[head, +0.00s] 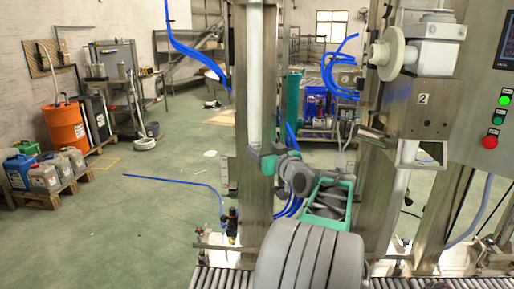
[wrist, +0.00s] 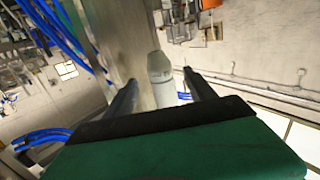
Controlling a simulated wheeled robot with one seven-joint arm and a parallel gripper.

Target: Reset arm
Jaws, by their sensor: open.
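My gripper (wrist: 158,80) is open, with its two dark fingers apart in the wrist view. A pale grey-white cylinder (wrist: 161,75) with a rounded end shows between the fingers; I cannot tell whether they touch it. In the head view my arm rises from the bottom centre, and its green end (head: 264,161) is at the lower end of the left white lance tube (head: 255,75). The fingers are too small to make out there. The right white lance tube (head: 398,205) hangs below a steel housing marked 2 (head: 421,112), clear of my arm.
Steel columns (head: 248,190) stand close to my arm. A roller conveyor (head: 220,279) runs along the bottom. Blue hoses (head: 190,50) hang nearby. A control panel (head: 492,115) with lit buttons is at right. An orange drum (head: 66,127) and jerrycans (head: 42,178) stand left; the green floor between is mostly open.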

